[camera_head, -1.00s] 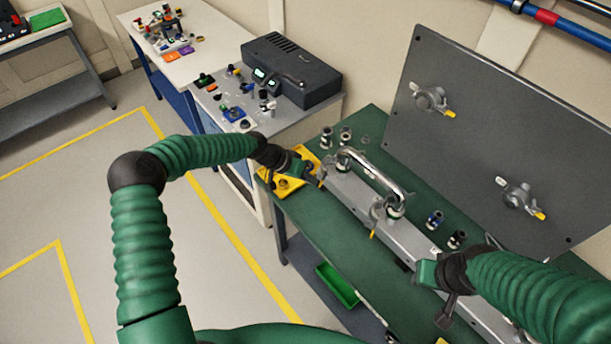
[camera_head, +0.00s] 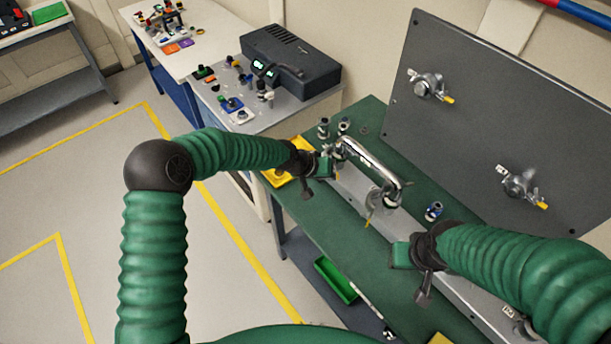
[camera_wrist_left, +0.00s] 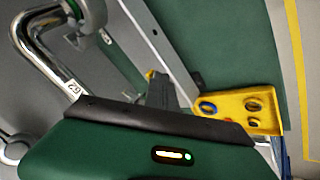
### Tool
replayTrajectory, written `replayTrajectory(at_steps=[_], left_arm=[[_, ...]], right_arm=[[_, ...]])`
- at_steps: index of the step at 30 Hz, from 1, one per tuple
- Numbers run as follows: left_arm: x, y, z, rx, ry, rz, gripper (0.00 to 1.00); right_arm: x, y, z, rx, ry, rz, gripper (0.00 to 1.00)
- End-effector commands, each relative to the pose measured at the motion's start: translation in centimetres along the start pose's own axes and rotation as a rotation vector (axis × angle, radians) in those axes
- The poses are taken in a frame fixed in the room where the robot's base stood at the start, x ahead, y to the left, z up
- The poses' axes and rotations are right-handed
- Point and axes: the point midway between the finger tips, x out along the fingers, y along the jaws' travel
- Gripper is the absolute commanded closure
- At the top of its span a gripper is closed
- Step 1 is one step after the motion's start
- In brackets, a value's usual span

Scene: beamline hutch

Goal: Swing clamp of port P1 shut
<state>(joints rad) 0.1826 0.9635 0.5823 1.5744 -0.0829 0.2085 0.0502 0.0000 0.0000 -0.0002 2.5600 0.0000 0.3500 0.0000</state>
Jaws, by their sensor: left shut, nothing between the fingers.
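A chrome U-shaped pipe (camera_head: 372,163) stands on a long silver rail (camera_head: 350,190) on the green bench; it also shows in the left wrist view (camera_wrist_left: 40,57). A clamp (camera_head: 376,200) with a yellow-tipped lever hangs at the pipe's near end. The pipe's far end is partly hidden by my left gripper (camera_head: 336,158), which is shut and empty close beside it; contact cannot be told. Its fingers also show in the left wrist view (camera_wrist_left: 160,90). My right gripper (camera_head: 397,255) is over the rail's nearer part; its fingers are hidden. I cannot read which port is P1.
A grey panel (camera_head: 480,125) with two clamped ports (camera_head: 430,87) (camera_head: 520,185) stands behind the bench. A yellow holed plate (camera_head: 277,177) lies beyond my left gripper. Small fittings (camera_head: 323,128) stand at the back. A green bin (camera_head: 337,280) sits on the lower shelf.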

Motion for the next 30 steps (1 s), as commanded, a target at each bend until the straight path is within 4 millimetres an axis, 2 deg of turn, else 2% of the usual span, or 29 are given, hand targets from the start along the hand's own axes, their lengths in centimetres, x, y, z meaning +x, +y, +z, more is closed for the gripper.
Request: replayTrajectory(at_steps=[3, 11, 19, 30], left_arm=[[1.2, 1.9, 0.2, 0.014, -0.005, 0.007, 1.00], [2.7, 5.0, 0.1, -0.164, 0.093, -0.090, 1.00], [3.9, 6.5, -0.7, -0.187, 0.101, -0.099, 1.00], [4.7, 7.4, -1.2, -0.188, 0.099, -0.097, 1.00]], right_arm=[[1.0, 0.0, 0.2, 0.000, 0.000, 0.000, 0.64], [1.9, 0.0, 0.5, 0.000, 0.000, 0.000, 0.64], [2.5, 0.0, 0.6, 0.000, 0.000, 0.000, 0.64], [2.9, 0.0, 0.7, 0.000, 0.000, 0.000, 0.64]])
